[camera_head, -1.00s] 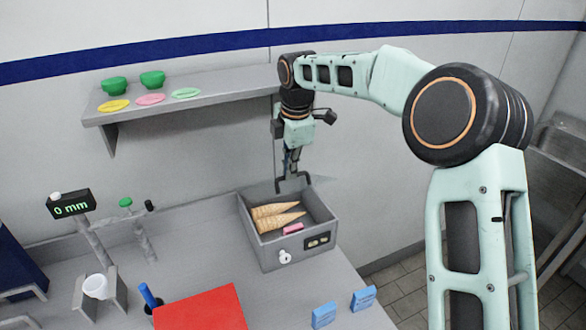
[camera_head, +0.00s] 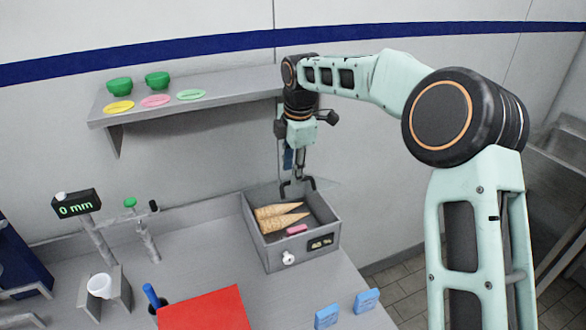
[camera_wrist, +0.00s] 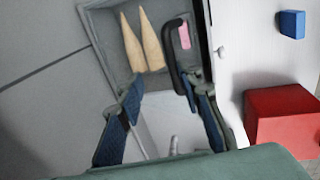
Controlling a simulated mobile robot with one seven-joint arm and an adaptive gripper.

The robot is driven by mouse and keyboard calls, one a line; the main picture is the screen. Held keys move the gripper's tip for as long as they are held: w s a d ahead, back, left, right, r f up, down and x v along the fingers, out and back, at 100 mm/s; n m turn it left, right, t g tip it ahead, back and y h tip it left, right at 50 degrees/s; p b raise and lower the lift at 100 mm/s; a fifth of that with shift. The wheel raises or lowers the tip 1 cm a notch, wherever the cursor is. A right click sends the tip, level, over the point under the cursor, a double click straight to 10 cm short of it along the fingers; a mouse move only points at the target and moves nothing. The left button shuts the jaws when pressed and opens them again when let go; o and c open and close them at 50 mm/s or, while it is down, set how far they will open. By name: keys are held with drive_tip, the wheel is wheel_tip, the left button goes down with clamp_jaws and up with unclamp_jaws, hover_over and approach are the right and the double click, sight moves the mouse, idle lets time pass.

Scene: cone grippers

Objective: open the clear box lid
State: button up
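A grey box (camera_head: 275,259) stands at the table's back right edge in the head view, with cones (camera_head: 280,221) and a pink block (camera_head: 297,230) inside. Its front has a white knob (camera_head: 289,258) and a small display (camera_head: 320,244). The clear lid is very faint; a thin pale edge shows by the box's back right corner, and I cannot tell its angle. My gripper (camera_head: 298,187) is over the box's back rim, pointing down, with its fingers apart. In the wrist view, the open fingers (camera_wrist: 168,98) frame the box's edge; a dark curved bar (camera_wrist: 175,65) overlaps the box there.
A shelf (camera_head: 190,108) with green bowls and coloured discs is on the wall at left. A red block (camera_head: 203,310), blue packs (camera_head: 367,300), a white cup (camera_head: 100,285) and a stand reading 0 mm (camera_head: 76,207) are on the table.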

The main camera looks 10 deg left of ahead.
drive_tip(key=shift+a+r, duration=0.1)
drive_tip(key=shift+r, duration=0.05)
drive_tip(key=shift+w+r, duration=0.1)
drive_tip(key=shift+r, duration=0.2)
wheel_tip(320, 180, up, 11)
drive_tip(key=s+d, duration=0.1)
drive_tip(key=s, duration=0.1)
drive_tip(key=shift+d, duration=0.3)
